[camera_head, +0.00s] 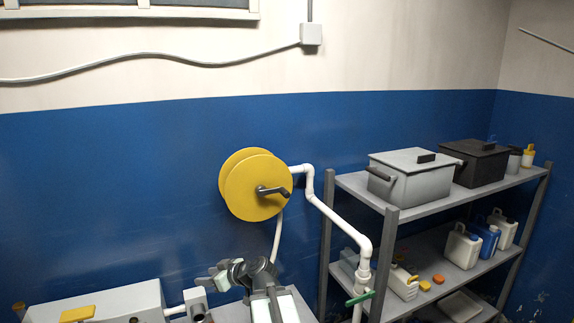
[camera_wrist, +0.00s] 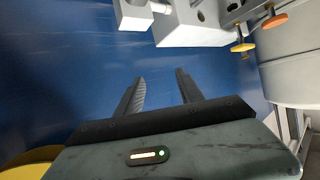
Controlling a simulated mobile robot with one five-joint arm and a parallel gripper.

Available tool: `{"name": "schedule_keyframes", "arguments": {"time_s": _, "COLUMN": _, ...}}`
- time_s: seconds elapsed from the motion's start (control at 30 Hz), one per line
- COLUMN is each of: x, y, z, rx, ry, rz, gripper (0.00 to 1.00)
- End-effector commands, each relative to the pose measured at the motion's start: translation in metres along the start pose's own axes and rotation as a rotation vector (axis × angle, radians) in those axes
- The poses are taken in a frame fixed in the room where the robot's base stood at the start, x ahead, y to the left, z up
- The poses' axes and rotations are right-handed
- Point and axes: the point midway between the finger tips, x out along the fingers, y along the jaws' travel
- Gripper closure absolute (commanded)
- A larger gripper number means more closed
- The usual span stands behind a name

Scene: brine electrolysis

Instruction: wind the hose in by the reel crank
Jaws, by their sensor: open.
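The yellow hose reel (camera_head: 240,188) is mounted on the blue wall in the middle of the head view. Its dark crank handle (camera_head: 275,191) sticks out from the front face, right of the disc's middle. A white hose (camera_head: 277,238) hangs below the reel. My gripper is open and empty in the wrist view (camera_wrist: 161,76), its two dark fingers apart against the blue wall. In the head view my arm is low, below the reel and apart from the crank. A yellow edge (camera_wrist: 28,158) shows at the wrist view's lower left; I cannot tell whether it is the reel.
White pipe (camera_head: 335,216) runs from beside the reel down to a green-handled valve (camera_head: 360,297). A grey shelf rack (camera_head: 390,245) with bins and jugs stands at right. A grey box (camera_head: 110,302) is at lower left. The wall left of the reel is clear.

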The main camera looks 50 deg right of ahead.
Motion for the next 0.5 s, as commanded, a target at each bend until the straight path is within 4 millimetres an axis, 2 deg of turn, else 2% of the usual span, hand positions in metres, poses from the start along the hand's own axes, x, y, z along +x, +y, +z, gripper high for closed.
{"name": "schedule_keyframes", "arguments": {"time_s": 0.03, "x": -0.052, "y": 0.052, "z": -0.05, "rx": -0.029, "ry": 0.107, "rz": 0.112, "gripper": 0.56}}
{"name": "schedule_keyframes", "arguments": {"time_s": 0.07, "x": -0.076, "y": 0.079, "z": -0.064, "rx": -0.053, "ry": 0.162, "rz": 0.178, "gripper": 0.56}}
{"name": "schedule_keyframes", "arguments": {"time_s": 0.1, "x": -0.108, "y": 0.112, "z": -0.08, "rx": -0.08, "ry": 0.222, "rz": 0.268, "gripper": 0.56}}
{"name": "schedule_keyframes", "arguments": {"time_s": 0.2, "x": -0.18, "y": 0.177, "z": -0.102, "rx": -0.13, "ry": 0.313, "rz": 0.469, "gripper": 0.56}}
{"name": "schedule_keyframes", "arguments": {"time_s": 0.3, "x": -0.23, "y": 0.216, "z": -0.108, "rx": -0.156, "ry": 0.35, "rz": 0.609, "gripper": 0.56}}
{"name": "schedule_keyframes", "arguments": {"time_s": 0.33, "x": -0.24, "y": 0.224, "z": -0.108, "rx": -0.161, "ry": 0.355, "rz": 0.636, "gripper": 0.56}}
{"name": "schedule_keyframes", "arguments": {"time_s": 0.4, "x": -0.255, "y": 0.234, "z": -0.108, "rx": -0.169, "ry": 0.362, "rz": 0.679, "gripper": 0.56}}
{"name": "schedule_keyframes", "arguments": {"time_s": 0.5, "x": -0.261, "y": 0.239, "z": -0.106, "rx": -0.173, "ry": 0.363, "rz": 0.698, "gripper": 0.56}}
